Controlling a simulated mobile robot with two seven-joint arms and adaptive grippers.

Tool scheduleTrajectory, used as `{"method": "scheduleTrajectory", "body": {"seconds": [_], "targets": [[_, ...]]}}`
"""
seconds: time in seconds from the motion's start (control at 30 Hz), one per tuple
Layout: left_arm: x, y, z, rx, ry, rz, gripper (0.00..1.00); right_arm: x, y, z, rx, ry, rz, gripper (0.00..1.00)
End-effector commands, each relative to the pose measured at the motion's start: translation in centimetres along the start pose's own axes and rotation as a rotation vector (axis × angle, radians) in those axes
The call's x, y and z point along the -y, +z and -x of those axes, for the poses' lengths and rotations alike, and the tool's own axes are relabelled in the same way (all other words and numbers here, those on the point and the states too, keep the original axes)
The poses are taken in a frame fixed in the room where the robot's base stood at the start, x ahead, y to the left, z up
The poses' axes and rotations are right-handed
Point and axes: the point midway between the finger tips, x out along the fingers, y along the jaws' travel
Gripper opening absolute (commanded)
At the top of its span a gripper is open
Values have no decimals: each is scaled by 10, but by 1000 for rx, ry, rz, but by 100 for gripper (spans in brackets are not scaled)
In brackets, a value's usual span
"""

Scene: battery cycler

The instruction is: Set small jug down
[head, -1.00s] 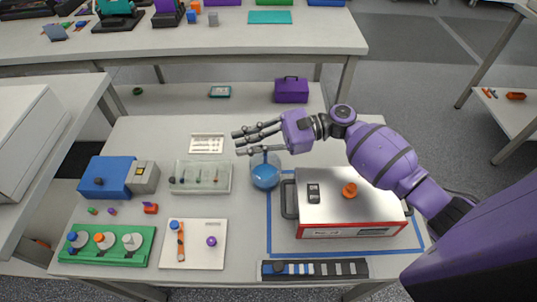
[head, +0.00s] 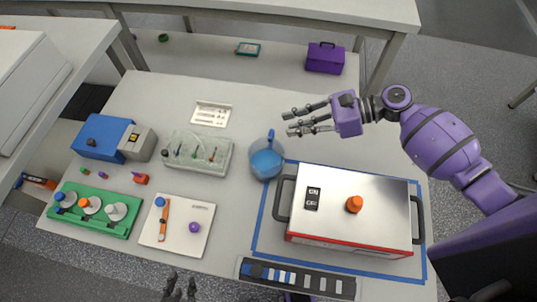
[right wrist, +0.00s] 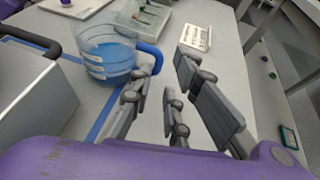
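The small jug (head: 266,160) is clear with blue liquid inside and a blue handle. It stands upright on the bench, just left of the blue-taped area's back corner. My right gripper (head: 297,123) is open and empty, behind and to the right of the jug and apart from it. In the right wrist view the jug (right wrist: 105,52) is at upper left, its handle beside the spread fingers of my gripper (right wrist: 180,85). My left gripper (head: 180,288) shows only its fingertips at the bottom edge, spread apart with nothing between them.
A silver and red cycler box (head: 350,210) with an orange knob stands right of the jug. A clear rack (head: 198,153) is to its left, with a white card (head: 211,114) behind. A dark strip (head: 298,278) lies in front. The bench behind the jug is clear.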

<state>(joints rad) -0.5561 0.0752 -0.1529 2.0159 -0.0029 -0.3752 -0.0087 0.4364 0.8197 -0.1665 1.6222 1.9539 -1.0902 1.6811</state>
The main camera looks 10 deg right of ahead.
Motion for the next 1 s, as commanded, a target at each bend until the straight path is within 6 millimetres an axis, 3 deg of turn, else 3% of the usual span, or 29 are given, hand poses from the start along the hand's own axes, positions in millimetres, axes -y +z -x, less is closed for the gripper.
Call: {"method": "scheduleTrajectory", "body": {"seconds": [0.43, 0.67, 0.8, 1.0], "targets": [[0, -6, 4, -8, -1, 2, 23, -2, -2, -53, 1, -1, 1, 17], [1, -6, 3, -7, -1, 3, 23, -3, -4, -55, -1, 0, 1, 17], [0, -6, 3, -7, -1, 3, 23, -3, -4, -55, 0, 0, 1, 0], [1, -6, 3, -7, -1, 3, 23, -3, -4, -55, 0, 0, 1, 0]]}}
